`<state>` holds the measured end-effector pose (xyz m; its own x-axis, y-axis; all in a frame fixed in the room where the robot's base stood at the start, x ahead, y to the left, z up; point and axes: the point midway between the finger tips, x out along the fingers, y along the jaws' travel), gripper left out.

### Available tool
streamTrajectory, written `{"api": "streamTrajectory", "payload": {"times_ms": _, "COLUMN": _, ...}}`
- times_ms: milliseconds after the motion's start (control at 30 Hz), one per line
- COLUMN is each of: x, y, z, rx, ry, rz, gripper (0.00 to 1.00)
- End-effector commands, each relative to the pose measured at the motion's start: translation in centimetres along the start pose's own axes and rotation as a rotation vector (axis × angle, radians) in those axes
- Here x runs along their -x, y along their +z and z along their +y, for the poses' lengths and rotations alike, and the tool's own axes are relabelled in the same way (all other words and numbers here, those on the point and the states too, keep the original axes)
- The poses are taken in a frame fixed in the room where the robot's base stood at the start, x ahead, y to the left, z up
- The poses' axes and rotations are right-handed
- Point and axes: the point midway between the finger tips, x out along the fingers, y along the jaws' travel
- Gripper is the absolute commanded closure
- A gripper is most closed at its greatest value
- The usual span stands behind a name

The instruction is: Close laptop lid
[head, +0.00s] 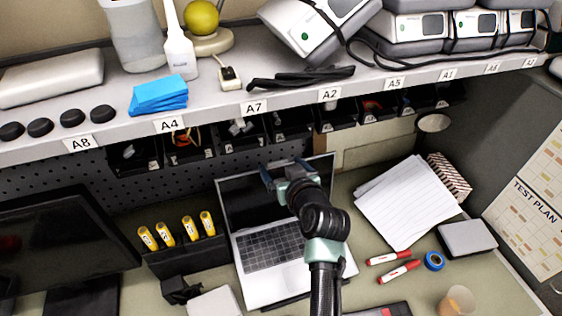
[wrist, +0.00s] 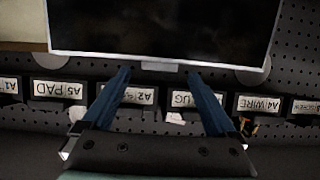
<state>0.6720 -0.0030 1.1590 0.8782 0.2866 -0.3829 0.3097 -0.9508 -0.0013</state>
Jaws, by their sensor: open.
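The laptop is open on the desk, with its silver keyboard base (head: 268,275) toward me and its dark screen lid (head: 238,205) standing up at the back. In the wrist view the dark screen (wrist: 160,25) fills the top, upside down, with its thin silver edge just past my fingertips. My gripper (head: 285,172) is in front of the upper part of the lid, between it and the head camera, and hides some of the screen. In the wrist view my gripper (wrist: 158,76) has its two blue fingers apart with nothing between them. I cannot tell whether they touch the lid.
A shelf (head: 300,97) with pumps and labelled bins overhangs the back. A black monitor (head: 60,240) and a holder with yellow markers (head: 185,255) stand left of the laptop. Papers (head: 408,200), red markers (head: 398,272) and blue tape (head: 434,261) lie to the right.

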Motion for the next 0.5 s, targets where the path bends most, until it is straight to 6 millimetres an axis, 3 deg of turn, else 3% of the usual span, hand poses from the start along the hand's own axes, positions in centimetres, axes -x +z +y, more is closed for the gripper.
{"api": "streamTrajectory", "payload": {"times_ms": 500, "x": -1.1, "y": 0.01, "z": 0.05, "rx": 0.001, "ry": 0.002, "rz": 0.0, "gripper": 0.09}}
